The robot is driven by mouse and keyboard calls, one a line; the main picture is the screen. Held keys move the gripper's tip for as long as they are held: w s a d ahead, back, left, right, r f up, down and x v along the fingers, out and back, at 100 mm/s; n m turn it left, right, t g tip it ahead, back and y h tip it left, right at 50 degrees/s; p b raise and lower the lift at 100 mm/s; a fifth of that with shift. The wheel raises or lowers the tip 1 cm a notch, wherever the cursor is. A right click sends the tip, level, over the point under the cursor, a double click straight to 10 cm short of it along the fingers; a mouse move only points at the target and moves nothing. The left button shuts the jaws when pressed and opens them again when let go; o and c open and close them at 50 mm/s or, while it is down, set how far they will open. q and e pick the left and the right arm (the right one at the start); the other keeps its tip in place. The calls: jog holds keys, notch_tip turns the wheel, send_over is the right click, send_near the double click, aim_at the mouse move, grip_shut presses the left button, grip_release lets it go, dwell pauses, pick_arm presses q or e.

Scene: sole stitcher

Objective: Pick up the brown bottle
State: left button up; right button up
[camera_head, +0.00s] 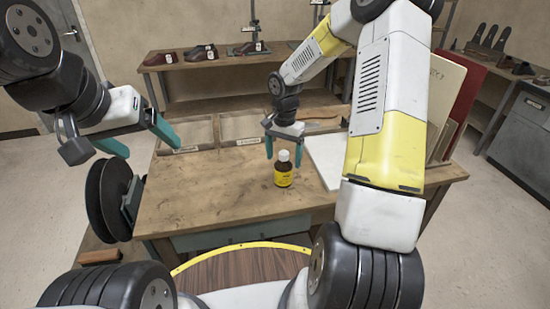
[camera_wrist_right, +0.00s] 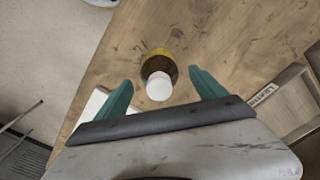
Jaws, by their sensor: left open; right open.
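The brown bottle (camera_head: 284,171) stands upright on the wooden workbench (camera_head: 220,192), with a white cap and a yellow label. My right gripper (camera_head: 284,153) is open just above and behind the bottle in the head view. In the right wrist view the bottle (camera_wrist_right: 158,75) appears between and a little beyond the two teal fingertips (camera_wrist_right: 160,76), cap towards the camera. The fingers do not appear to touch it. My left gripper (camera_head: 150,143) is open and empty in the air over the bench's left end.
Labelled wooden trays (camera_head: 240,128) lie along the back of the bench. A white board (camera_head: 326,160) lies right of the bottle. Upright boards (camera_head: 450,100) stand at the right end. Shoes (camera_head: 200,53) sit on a bench behind. The front left of the benchtop is clear.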

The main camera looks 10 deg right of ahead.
aim_at(284, 163)
jog(key=shift+f, duration=1.5)
grip_shut()
jog(key=shift+r, duration=0.1)
